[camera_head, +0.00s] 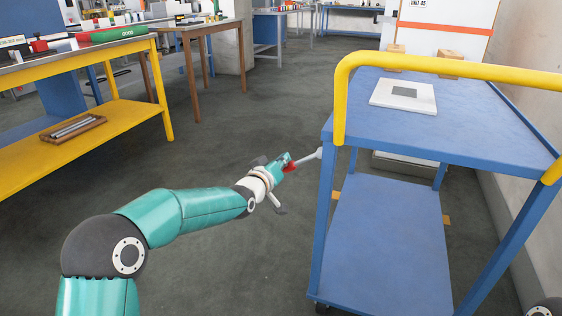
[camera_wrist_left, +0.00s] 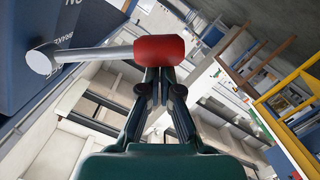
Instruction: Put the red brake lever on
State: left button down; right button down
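The brake lever is a grey bar with a red knob (camera_head: 290,167) at its free end, beside the near left leg of the blue cart (camera_head: 330,190). In the left wrist view the red knob (camera_wrist_left: 159,49) is large, and its grey bar (camera_wrist_left: 95,56) runs left to a round hub on a dark blue part. My left gripper (camera_head: 279,163) is at the knob. In the wrist view its fingers (camera_wrist_left: 159,78) are drawn close together, with their tips right at the knob's lower edge; contact is likely but partly hidden. My right gripper is not in view.
The cart has a yellow handrail (camera_head: 450,68), and a white plate (camera_head: 403,95) lies on its top. A yellow workbench (camera_head: 90,130) stands at the left, a brown table (camera_head: 200,28) behind it. The grey floor between bench and cart is clear.

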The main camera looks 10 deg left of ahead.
pick_arm(q)
jog(key=s+a+r+p, duration=0.3)
jog(key=s+a, duration=0.1)
jog(key=s, duration=0.3)
jog(key=shift+s+r+p, duration=0.25)
jog(key=shift+r+p, duration=0.1)
jog(key=shift+r, duration=0.05)
jog(key=shift+a+f, duration=0.1)
jog(key=shift+a, duration=0.1)
jog(key=s+d+f+n+g, duration=0.1)
jog(key=s+f+g, duration=0.4)
jog(key=f, duration=1)
jog(key=s+d+f+g, duration=0.2)
jog(key=s+f, duration=0.4)
jog(key=f, duration=0.8)
jog(key=s+d+f+m+g, duration=0.15)
jog(key=s+f+g, duration=0.4)
jog(key=s, duration=0.85)
jog(key=s+d+f+m+g, duration=0.15)
jog(key=s+f+g, duration=0.4)
jog(key=s, duration=0.75)
notch_tip(320, 180, up, 35)
jog(key=t+p, duration=0.2)
jog(key=p, duration=3.4)
jog(key=shift+d, duration=0.35)
